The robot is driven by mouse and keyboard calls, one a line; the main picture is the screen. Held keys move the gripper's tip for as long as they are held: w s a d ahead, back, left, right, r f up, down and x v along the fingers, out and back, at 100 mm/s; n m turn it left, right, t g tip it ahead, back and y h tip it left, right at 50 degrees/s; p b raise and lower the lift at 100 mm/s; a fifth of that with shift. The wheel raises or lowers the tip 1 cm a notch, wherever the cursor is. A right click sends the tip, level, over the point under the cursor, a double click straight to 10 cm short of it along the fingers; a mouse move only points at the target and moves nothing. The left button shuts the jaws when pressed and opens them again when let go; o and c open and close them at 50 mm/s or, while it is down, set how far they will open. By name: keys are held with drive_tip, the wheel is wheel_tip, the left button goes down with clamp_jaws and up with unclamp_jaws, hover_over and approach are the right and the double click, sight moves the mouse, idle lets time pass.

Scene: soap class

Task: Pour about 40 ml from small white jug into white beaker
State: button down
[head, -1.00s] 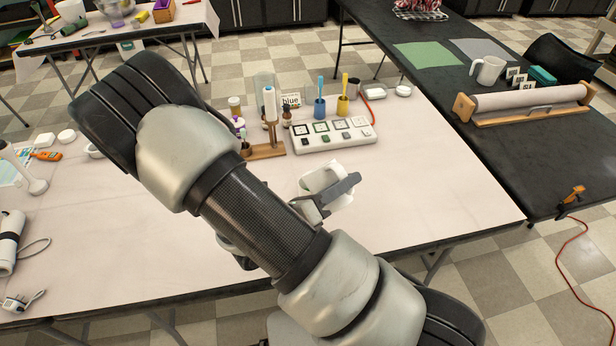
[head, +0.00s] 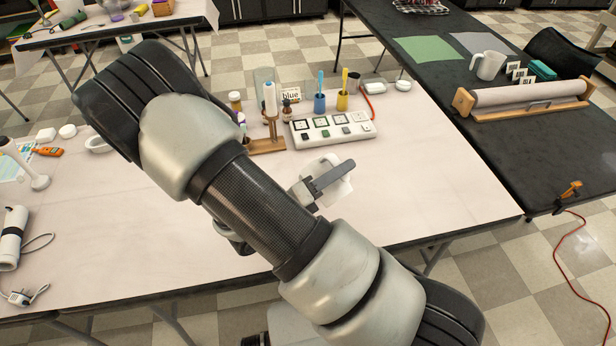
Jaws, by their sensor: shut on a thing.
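My gripper (head: 330,178) is over the middle of the pale table, right of my forearm. It is shut on a small white vessel, the small white jug (head: 339,195), whose white body shows on both sides of the grey finger. The jug looks tilted; its mouth and contents cannot be made out now. The finger and my arm cover part of it. I cannot pick out the white beaker with certainty; it may be hidden behind my gripper or arm.
Behind the gripper stand a white panel with dark-framed squares (head: 333,129), a wooden stand (head: 266,144), a blue cup (head: 320,103) and a yellow cup (head: 342,100). A white mug (head: 488,66) is on the black table. The pale table's right part is clear.

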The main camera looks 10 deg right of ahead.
sight(331, 155)
drive_tip(key=shift+w+a+r+n+p, duration=0.2)
drive_tip(key=shift+w+r+n+p, duration=0.25)
drive_tip(key=shift+r+n, duration=0.05)
drive_tip(key=shift+w+a+r+n+p, duration=0.2)
drive_tip(key=shift+w+r+n+p, duration=0.2)
drive_tip(key=shift+r+n, duration=0.1)
idle(0.6)
drive_tip(key=shift+w+a+r+n+p, duration=0.25)
drive_tip(key=shift+w+n+p, duration=0.15)
drive_tip(key=shift+p, duration=0.3)
drive_tip(key=shift+w+a+r+n+p, duration=0.1)
drive_tip(key=shift+w+r+n+p, duration=0.1)
drive_tip(key=shift+w+n+p, duration=0.35)
idle(1.1)
drive_tip(key=s+f+m+b, duration=0.1)
drive_tip(key=b, duration=0.1)
drive_tip(key=s+d+f+m+b, duration=0.1)
drive_tip(key=f+b, duration=0.1)
drive_tip(key=b, duration=0.1)
drive_tip(key=shift+s, duration=0.15)
drive_tip(key=shift+s+d+f+m, duration=0.1)
drive_tip(key=shift+s+d+m, duration=0.1)
drive_tip(key=shift+s+m, duration=0.4)
drive_tip(key=shift+r+m+p, duration=0.2)
drive_tip(key=shift+m+p, duration=0.05)
drive_tip(key=shift+p, duration=0.2)
